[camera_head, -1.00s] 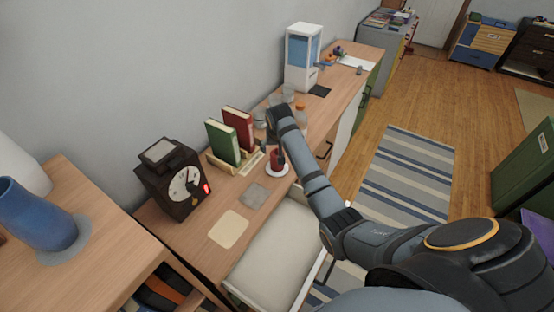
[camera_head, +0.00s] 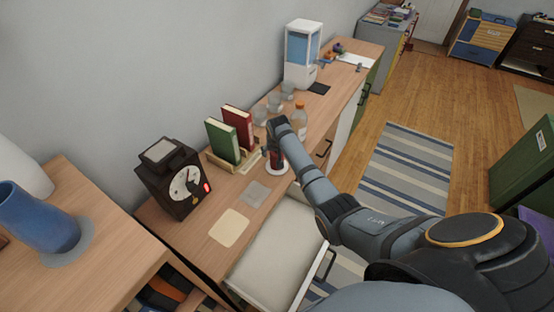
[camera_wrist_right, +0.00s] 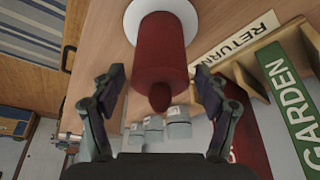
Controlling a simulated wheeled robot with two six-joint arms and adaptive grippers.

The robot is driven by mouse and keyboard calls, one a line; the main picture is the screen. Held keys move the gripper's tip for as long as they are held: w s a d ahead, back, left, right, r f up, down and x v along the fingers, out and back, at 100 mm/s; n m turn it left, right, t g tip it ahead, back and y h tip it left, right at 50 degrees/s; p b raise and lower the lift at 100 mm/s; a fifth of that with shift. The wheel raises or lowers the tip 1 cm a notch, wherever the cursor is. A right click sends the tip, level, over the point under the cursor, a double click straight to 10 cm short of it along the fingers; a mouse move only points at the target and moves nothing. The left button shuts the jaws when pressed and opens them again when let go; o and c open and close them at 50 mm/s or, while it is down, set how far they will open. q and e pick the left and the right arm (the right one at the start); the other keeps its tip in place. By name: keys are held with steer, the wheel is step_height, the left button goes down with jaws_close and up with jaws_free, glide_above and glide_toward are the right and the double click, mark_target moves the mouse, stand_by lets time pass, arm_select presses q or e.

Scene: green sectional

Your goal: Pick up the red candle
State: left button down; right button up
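The red candle (camera_wrist_right: 160,50) stands on a round white plate (camera_wrist_right: 132,18) in the right wrist view. In the head view the candle (camera_head: 281,158) shows only in part behind my right gripper, with the white plate (camera_head: 276,172) under it on the wooden counter. My right gripper (camera_wrist_right: 158,84) is open, its two fingers apart on either side of the candle's tip end; I see gaps between the fingers and the candle. In the head view my right gripper (camera_head: 272,152) is right at the candle. My left gripper is not in view.
A wooden holder (camera_head: 222,162) with a green book (camera_head: 222,140) and a red book (camera_head: 238,122) stands close left of the candle. Glass jars (camera_head: 274,102) and an orange-capped bottle (camera_head: 300,118) stand behind. An open drawer (camera_head: 278,250) juts out in front.

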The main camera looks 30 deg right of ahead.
steer(key=c, duration=1.2)
step_height(320, 180, up, 3)
steer(key=shift+w+f+b, duration=0.15)
steer(key=shift+b, duration=0.6)
steer(key=s+a+r, duration=0.1)
steer(key=s+r, duration=0.2)
steer(key=s, duration=0.1)
steer(key=s+a+r+b, duration=0.1)
steer(key=s+a+r, duration=0.1)
steer(key=s+r, duration=0.2)
steer(key=s+a+r+b, duration=0.1)
steer(key=s+a+r, duration=0.1)
steer(key=s, duration=0.3)
steer(key=shift+s+a+r, duration=0.1)
steer(key=shift+a+r, duration=0.1)
steer(key=shift+r, duration=0.45)
